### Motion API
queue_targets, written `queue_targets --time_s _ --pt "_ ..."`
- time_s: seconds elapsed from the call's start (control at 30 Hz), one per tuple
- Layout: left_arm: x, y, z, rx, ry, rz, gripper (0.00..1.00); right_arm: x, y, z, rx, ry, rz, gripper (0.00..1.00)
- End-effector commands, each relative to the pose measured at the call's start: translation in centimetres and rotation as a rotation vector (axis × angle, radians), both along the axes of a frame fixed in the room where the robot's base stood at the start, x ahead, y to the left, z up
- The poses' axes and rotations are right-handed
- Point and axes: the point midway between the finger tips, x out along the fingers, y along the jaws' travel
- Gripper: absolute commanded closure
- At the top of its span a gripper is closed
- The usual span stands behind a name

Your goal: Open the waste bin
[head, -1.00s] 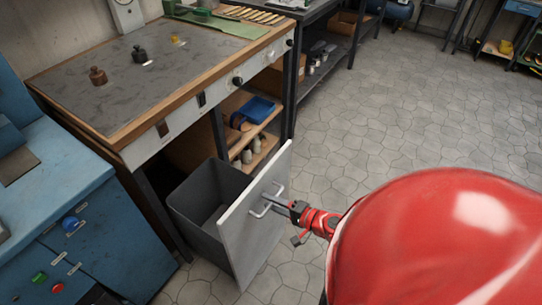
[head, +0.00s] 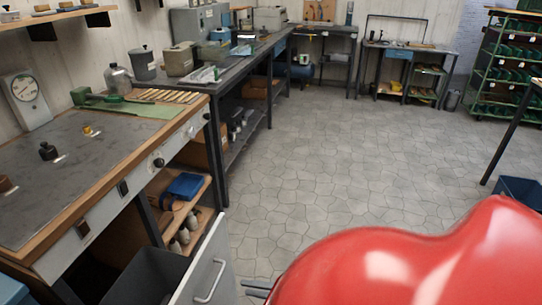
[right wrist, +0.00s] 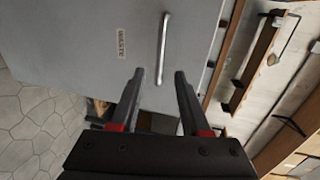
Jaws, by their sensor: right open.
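The waste bin (head: 140,278) is a dark grey tub standing out from under the workbench, behind its pale front panel (head: 203,260). The bottom of the head view cuts it off. The panel carries a metal bar handle (head: 211,283), and the right wrist view shows its WASTE label (right wrist: 122,43) and the handle (right wrist: 164,48). My right gripper (right wrist: 159,76) is open and empty, its fingertips short of the handle and apart from it. In the head view only its finger ends (head: 257,288) show, right of the panel. My left gripper is not in view.
The workbench (head: 100,140) with small weights stands at left, with open shelves (head: 180,205) beside the bin. A long dark bench (head: 245,62) runs along the wall beyond. My red arm covers the lower right.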

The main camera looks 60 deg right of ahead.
Motion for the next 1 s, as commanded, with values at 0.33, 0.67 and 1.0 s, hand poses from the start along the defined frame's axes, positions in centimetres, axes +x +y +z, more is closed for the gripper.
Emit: queue_targets --time_s 0.33,0.67,1.0 --pt "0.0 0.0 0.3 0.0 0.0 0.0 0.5 -4.8 -1.7 1.0 0.002 0.001 0.0 0.54" --pt "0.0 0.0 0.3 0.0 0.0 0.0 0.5 -5.1 -1.8 1.1 0.001 -0.001 0.001 0.54" --pt "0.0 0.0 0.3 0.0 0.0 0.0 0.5 -5.0 -1.9 1.1 0.001 0.0 0.0 0.54"
